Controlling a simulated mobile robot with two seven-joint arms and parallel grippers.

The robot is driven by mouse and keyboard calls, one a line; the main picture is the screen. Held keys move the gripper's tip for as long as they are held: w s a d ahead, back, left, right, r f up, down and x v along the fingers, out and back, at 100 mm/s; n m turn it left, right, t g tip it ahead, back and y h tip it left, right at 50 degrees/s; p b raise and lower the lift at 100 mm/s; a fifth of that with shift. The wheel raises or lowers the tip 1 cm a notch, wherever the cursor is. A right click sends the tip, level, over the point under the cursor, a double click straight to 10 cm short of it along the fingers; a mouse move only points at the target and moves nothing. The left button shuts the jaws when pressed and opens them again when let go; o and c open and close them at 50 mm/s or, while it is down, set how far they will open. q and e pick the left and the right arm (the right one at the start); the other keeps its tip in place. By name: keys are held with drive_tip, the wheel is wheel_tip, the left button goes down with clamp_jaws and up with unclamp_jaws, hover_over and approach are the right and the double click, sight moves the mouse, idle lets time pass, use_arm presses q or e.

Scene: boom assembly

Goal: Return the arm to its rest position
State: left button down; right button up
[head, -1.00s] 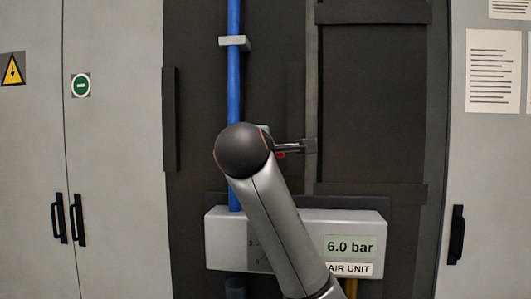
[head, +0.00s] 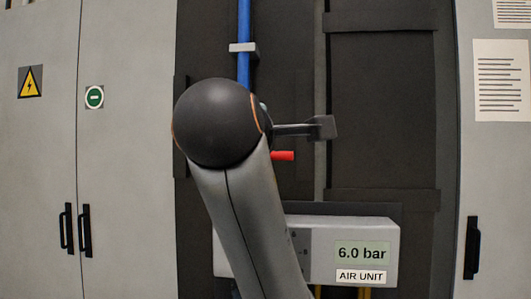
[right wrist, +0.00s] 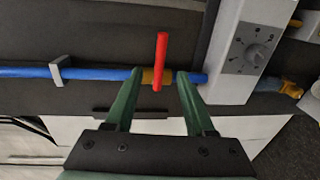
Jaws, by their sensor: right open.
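My right arm rises through the middle of the head view and hides its own gripper there. In the right wrist view, my right gripper (right wrist: 156,85) is open, with two green fingers spread apart and nothing held. A red valve handle (right wrist: 160,62) stands between and beyond the fingertips, across the blue pipe (right wrist: 95,73) at a brass-coloured valve body (right wrist: 150,77). The handle (head: 283,155) also shows in the head view, pointing right from behind my arm. I cannot tell the exact gap between fingers and valve. My left gripper is out of view.
The air unit (head: 385,238) reads 6.0 bar, below the handle. A dial (right wrist: 248,48) sits on the grey box in the wrist view. A pipe clamp (head: 243,47) holds the blue pipe higher up. Grey cabinet doors (head: 120,190) stand at left.

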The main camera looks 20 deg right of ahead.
idle(0.3)
